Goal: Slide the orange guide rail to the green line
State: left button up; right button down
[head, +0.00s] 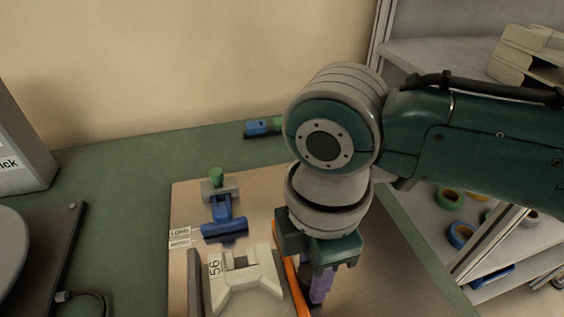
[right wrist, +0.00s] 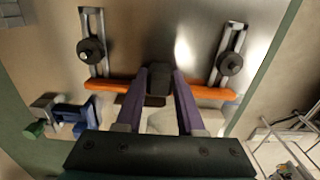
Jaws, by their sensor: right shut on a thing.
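The orange guide rail (right wrist: 103,86) runs left to right across the right wrist view. In the head view a short stretch of the orange rail (head: 291,280) shows beside my right gripper (head: 318,290). In the right wrist view the purple fingers of the right gripper (right wrist: 158,78) are closed on a dark block at the rail's middle. The fingers hide part of the rail. Two slotted metal tracks with black knobs, left (right wrist: 91,50) and right (right wrist: 229,62), meet the rail. I cannot make out a green line. My left gripper is not in view.
A blue clamp with a green knob (head: 224,215) and a cream fixture marked 56 (head: 250,283) stand on the wooden board (head: 185,205). Shelves with tape rolls (head: 450,198) are at right.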

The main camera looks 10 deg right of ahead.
jog(key=c, duration=0.5)
grip_release()
pick_arm(q)
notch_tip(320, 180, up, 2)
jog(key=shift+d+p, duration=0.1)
jog(key=shift+p, duration=0.9)
pick_arm(e)
notch_tip(320, 180, up, 10)
